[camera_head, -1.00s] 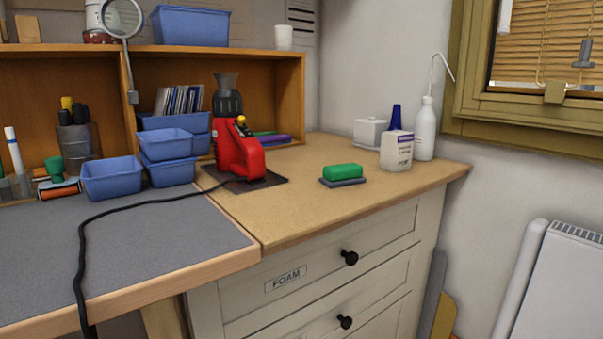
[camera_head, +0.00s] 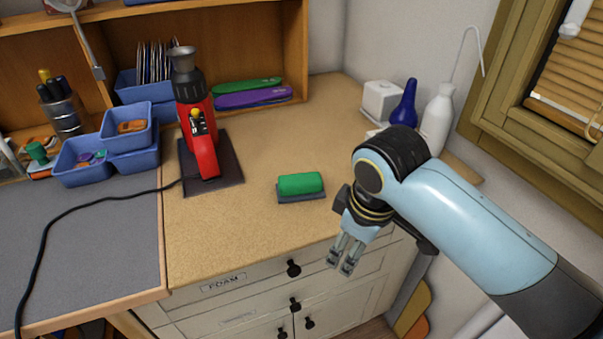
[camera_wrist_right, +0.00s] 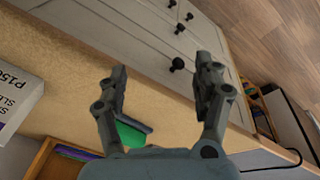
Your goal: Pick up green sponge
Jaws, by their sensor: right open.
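The green sponge (camera_head: 300,184) lies on a thin dark grey pad (camera_head: 301,197) on the wooden worktop (camera_head: 240,230), near its front edge. My right gripper (camera_head: 341,268) is open and empty, pointing down in front of the drawers, to the right of and nearer than the sponge. In the right wrist view my open right gripper (camera_wrist_right: 165,85) shows both fingers apart, with the green sponge (camera_wrist_right: 130,134) partly hidden behind the left finger. My left gripper is not in view.
A red heat tool (camera_head: 200,130) stands on a dark mat left of the sponge. A white box (camera_head: 382,100), a blue bottle (camera_head: 404,103) and a white wash bottle (camera_head: 437,118) stand at the back right. Drawers with black knobs (camera_head: 293,268) lie below the worktop edge.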

